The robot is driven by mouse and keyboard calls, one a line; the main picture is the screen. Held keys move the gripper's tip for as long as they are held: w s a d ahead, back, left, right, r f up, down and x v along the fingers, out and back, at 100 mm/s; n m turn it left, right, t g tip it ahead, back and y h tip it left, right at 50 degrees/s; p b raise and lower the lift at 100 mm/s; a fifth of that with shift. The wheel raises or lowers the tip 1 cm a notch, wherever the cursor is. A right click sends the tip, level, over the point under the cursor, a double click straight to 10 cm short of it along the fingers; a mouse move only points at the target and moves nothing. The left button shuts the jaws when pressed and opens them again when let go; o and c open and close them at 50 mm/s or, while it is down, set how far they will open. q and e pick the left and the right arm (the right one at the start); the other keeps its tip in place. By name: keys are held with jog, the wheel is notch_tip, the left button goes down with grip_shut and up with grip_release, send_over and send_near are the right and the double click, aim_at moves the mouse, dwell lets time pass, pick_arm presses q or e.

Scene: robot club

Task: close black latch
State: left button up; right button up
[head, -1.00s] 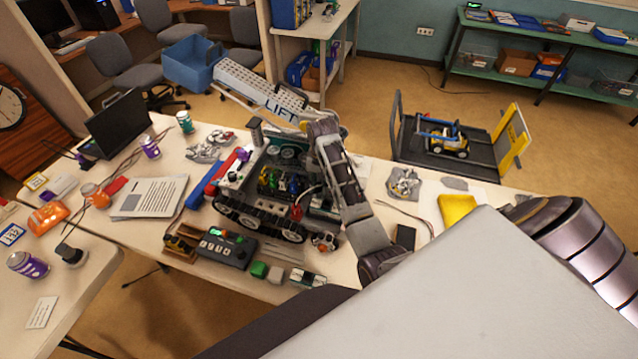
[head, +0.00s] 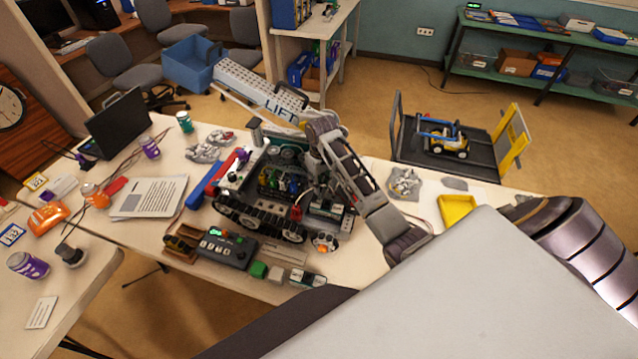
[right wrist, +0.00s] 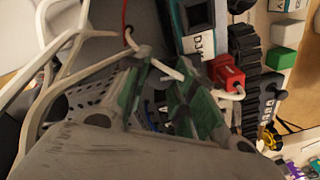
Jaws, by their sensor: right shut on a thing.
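The tracked robot (head: 262,215) stands on the white table with its perforated LIFT lid (head: 262,97) raised. My right gripper (head: 318,180) reaches down beside its open body, near the end with the red connector (head: 297,212). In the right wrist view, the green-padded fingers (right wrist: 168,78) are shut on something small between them. A thin white lead (right wrist: 160,66) passes at the tips, but I cannot tell what is held. The red connector (right wrist: 227,74) and a labelled box (right wrist: 200,28) are close by. I cannot make out the black latch. My left gripper is out of view.
A control box (head: 227,246), a green block (head: 258,269) and a paper stack (head: 150,197) lie around the robot. A yellow tray (head: 457,206) is at right. A cart (head: 470,160) stands beyond the table. Little table is free near the robot.

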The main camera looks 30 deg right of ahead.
jog(key=shift+n, duration=0.6)
jog(key=o, duration=1)
jog(key=shift+o, duration=0.2)
jog(key=shift+r, duration=0.1)
notch_tip(320, 180, up, 12)
jog(key=shift+d, duration=0.25)
dwell(0.5)
